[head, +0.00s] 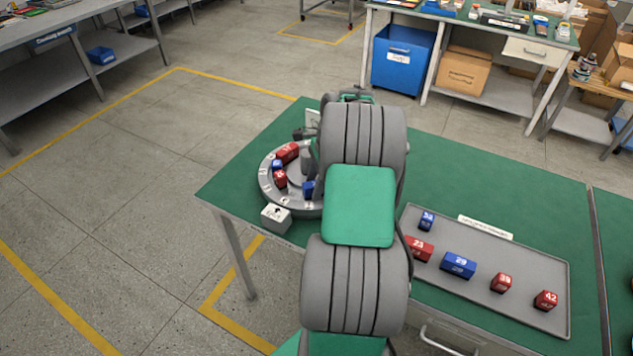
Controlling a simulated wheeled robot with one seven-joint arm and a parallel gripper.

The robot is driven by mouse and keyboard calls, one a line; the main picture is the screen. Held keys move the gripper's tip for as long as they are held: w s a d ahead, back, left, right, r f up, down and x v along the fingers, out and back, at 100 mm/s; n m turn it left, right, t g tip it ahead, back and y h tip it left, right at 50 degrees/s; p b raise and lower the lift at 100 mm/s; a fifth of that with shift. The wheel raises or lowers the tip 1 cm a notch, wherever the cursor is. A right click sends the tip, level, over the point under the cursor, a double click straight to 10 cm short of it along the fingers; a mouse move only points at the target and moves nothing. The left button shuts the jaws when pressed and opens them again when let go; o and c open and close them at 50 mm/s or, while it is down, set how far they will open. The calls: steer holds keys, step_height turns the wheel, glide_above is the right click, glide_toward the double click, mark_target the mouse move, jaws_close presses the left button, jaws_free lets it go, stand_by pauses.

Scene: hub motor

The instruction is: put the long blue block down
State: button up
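My grey and green arm fills the middle of the head view and hides my gripper. A round grey hub (268,194) sits on the green table, partly behind the arm. In it are a longer red block (287,152), a small blue block (277,165), another red block (280,179) and a blue block (309,189) at the arm's edge, partly hidden. I cannot tell whether that blue block is held or how long it is. A longer blue block marked 29 (457,265) lies in the grey tray (500,256) at right.
The tray also holds a small blue block (426,221) and red blocks marked 23 (419,249), 38 (501,283) and 42 (545,300).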

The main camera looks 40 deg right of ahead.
steer(key=p+v, duration=0.3)
steer(key=v, duration=0.9)
steer(key=w+a+r+n, duration=0.2)
steer(key=a+n, duration=0.1)
steer(key=a, duration=0.3)
steer(key=w+a+r+n, duration=0.1)
steer(key=a+r+n, duration=0.2)
steer(key=a, duration=0.4)
steer(key=s+a+n+t+h, duration=0.1)
steer(key=s+a+n, duration=0.3)
steer(key=a+n, duration=0.1)
steer(key=s+a+f+n, duration=0.1)
steer(key=s+a+n, duration=0.3)
steer(key=a+n, duration=0.2)
steer(key=s+a+n+t+h, duration=0.1)
steer(key=s+a+n, duration=0.3)
steer(key=a, duration=0.5)
steer(key=shift+s+f+n+t+h, duration=0.1)
steer(key=shift+f+n+t+h, duration=0.05)
steer(key=shift+n, duration=0.4)
steer(key=shift+f+n+t+h, duration=0.1)
steer(key=shift+n+t+h, duration=0.05)
steer(key=shift+n, duration=0.4)
